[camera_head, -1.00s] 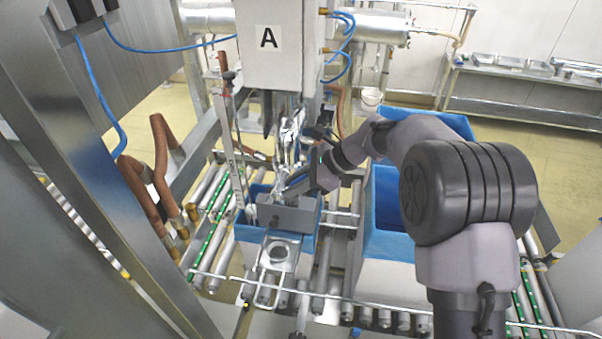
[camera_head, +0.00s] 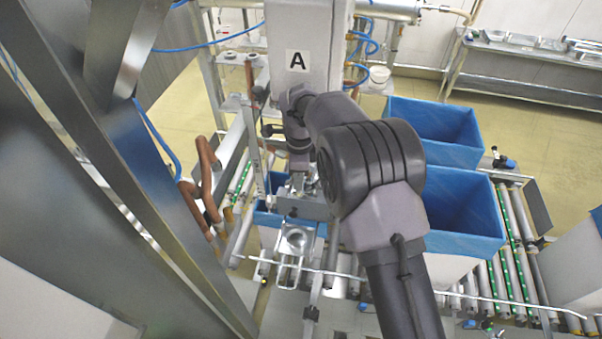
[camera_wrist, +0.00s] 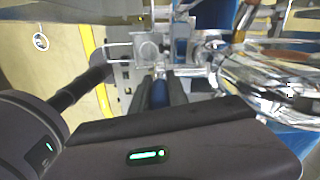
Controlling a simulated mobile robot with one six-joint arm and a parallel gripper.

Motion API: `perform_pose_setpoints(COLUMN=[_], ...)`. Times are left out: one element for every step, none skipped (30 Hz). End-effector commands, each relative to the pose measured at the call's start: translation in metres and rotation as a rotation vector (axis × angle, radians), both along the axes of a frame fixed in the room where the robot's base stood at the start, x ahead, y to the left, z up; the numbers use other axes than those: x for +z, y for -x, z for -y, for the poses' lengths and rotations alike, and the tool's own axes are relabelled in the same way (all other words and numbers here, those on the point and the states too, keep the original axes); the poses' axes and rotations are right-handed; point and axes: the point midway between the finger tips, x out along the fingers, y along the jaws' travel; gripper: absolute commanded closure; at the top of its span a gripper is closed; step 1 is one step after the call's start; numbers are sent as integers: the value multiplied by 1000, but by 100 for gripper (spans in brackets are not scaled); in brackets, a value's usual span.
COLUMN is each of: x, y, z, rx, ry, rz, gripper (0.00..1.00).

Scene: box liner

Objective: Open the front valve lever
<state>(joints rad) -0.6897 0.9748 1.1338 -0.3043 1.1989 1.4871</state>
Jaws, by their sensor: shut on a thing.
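My gripper (camera_wrist: 157,96) shows in the wrist view with its two dark fingers close together. They are shut around a narrow blue piece, which appears to be the grip of the front valve lever (camera_wrist: 160,92). A bright metal valve fitting (camera_wrist: 150,48) lies just beyond the fingertips, with shiny pipework (camera_wrist: 265,85) to the right. In the head view my gripper (camera_head: 298,182) points down below the white column marked A (camera_head: 298,60), above a blue-lined box. My own arm hides much of the valve there, and the lever's angle cannot be told.
A blue-lined box (camera_head: 268,214) stands under the filling station on the roller conveyor (camera_head: 515,230). Larger blue-lined boxes (camera_head: 465,240) stand to the right, close to my arm. Brown hoses (camera_head: 208,170) hang at left. A metal frame post (camera_head: 130,150) rises at the near left.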

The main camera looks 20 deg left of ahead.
Motion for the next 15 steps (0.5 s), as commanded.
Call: perform_pose_setpoints(x=[1, 1, 1, 1, 0, 0, 0, 0, 0, 0, 0, 0, -1, -1, -1], y=[0, 0, 0, 0, 1, 1, 1, 0, 0, 0, 1, 1, 1, 1, 1], z=[-1, -2, -3, -3, -3, -3, -3, -3, -3, -3, -4, -4, -4, -4, -4], rx=[3, 3, 3, 3, 2, 2, 2, 3, 3, 3, 2, 2, 2, 2, 2], ry=[13, 20, 29, 36, 40, 46, 50, 53, 55, 57, 57, 58, 58, 59, 59], rz=[5, 7, 10, 11, 11, 12, 13, 14, 14, 15, 14, 15, 15, 14, 14], gripper=[100, 100, 100, 100, 100, 100, 100, 100, 100, 100, 100, 100, 100, 100, 100])
